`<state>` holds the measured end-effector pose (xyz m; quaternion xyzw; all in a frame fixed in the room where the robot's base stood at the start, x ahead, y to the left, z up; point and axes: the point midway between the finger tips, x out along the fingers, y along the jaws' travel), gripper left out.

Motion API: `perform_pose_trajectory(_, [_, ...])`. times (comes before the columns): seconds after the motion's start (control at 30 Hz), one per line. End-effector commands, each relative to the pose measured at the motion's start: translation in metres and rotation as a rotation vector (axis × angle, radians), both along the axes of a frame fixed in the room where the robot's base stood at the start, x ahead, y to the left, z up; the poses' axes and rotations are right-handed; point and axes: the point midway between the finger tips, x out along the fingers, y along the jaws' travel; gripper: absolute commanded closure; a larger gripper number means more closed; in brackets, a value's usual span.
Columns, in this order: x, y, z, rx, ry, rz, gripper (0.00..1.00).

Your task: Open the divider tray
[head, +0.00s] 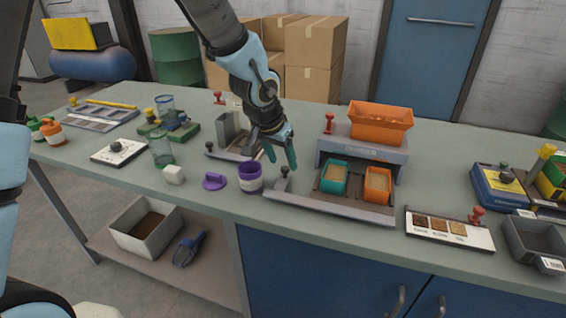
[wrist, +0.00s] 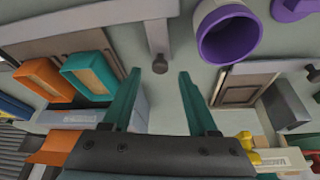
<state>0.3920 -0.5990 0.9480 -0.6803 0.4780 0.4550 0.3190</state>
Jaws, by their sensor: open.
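No part is labelled as the divider tray. The low grey tray with a front rail (head: 330,205) below the orange hopper has a knobbed post (head: 283,184) at its left end; I cannot tell whether this is the divider tray. A teal box (head: 333,178) and an orange box (head: 378,185) stand behind the rail. My gripper (head: 282,163) is open and empty, fingers pointing down, close above the post. In the wrist view, the knob of the post (wrist: 159,66) shows between the teal fingertips, apart from both. A compartmented grey tray (head: 95,116) lies at the far left.
A purple cup (head: 250,178) and purple lid (head: 214,181) stand just left of the post. The orange hopper (head: 381,122) rises behind the boxes. A sample board (head: 450,228) lies to the right. The bench front left of the rail has some clear room.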

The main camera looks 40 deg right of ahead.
Motion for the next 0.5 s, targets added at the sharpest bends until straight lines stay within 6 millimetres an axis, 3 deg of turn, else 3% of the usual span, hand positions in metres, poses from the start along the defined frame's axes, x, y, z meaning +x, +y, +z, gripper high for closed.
perform_pose_trajectory(0.3, [-0.007,0.023,0.059,-0.003,-0.003,0.003,0.41])
perform_pose_trajectory(0.5, [-0.01,0.031,0.079,0.0,-0.002,0.002,0.41])
